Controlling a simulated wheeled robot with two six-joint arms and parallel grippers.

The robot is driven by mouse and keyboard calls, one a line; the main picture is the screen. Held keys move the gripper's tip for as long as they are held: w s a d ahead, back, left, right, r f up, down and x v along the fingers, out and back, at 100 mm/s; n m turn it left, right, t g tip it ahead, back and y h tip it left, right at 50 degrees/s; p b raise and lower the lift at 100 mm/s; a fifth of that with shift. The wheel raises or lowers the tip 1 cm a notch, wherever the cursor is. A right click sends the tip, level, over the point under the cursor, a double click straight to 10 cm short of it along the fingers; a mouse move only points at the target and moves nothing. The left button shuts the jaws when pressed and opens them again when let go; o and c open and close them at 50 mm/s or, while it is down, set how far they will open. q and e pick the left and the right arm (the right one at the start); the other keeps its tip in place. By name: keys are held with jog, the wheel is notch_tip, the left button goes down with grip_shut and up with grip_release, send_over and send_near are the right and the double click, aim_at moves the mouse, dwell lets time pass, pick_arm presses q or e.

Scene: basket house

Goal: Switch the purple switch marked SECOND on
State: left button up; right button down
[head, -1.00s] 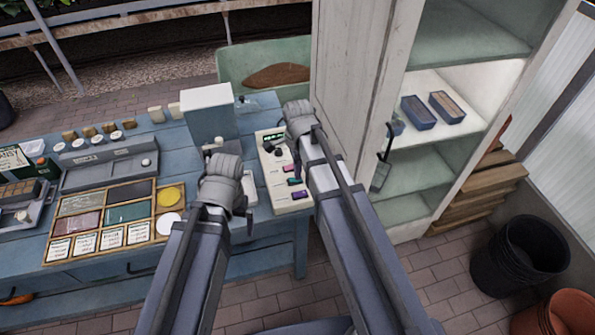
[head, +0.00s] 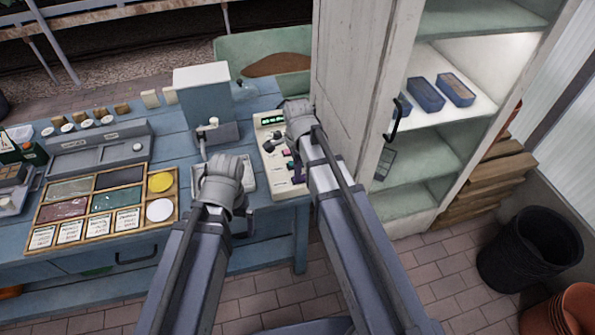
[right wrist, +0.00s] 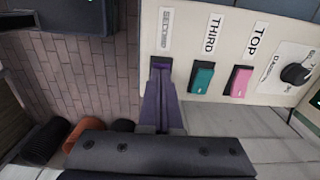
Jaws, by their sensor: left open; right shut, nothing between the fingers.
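The cream switch panel (head: 268,130) stands at the right end of the blue bench. In the right wrist view it bears a purple switch (right wrist: 161,62) under a label that reads SECOND. A teal switch (right wrist: 202,77) marked THIRD and a pink switch (right wrist: 240,81) marked TOP sit to its right. My right gripper (right wrist: 160,90) is shut and empty, its fingertips right at the lower part of the purple switch, partly covering it. I cannot tell whether they touch, or which way the switch is tipped. My left gripper (head: 222,180) is open over the bench, left of the panel.
A dark knob (right wrist: 296,73) is beside the pink switch. A tall pale cabinet (head: 350,80) stands close to the panel's right. A divided wooden tray (head: 105,215) lies on the bench's left part. Black bins (head: 530,250) stand on the floor at right.

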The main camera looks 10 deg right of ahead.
jog(key=shift+a+f, duration=0.1)
jog(key=shift+f, duration=0.05)
dwell(0.3)
jog(key=shift+d, duration=0.9)
jog(key=shift+r, duration=0.2)
notch_tip(320, 180, up, 14)
jog(key=d+p, duration=0.2)
jog(key=p, duration=1.1)
jog(key=shift+d+f+p, duration=0.25)
jog(key=shift+d+p, duration=0.05)
jog(key=shift+d, duration=0.1)
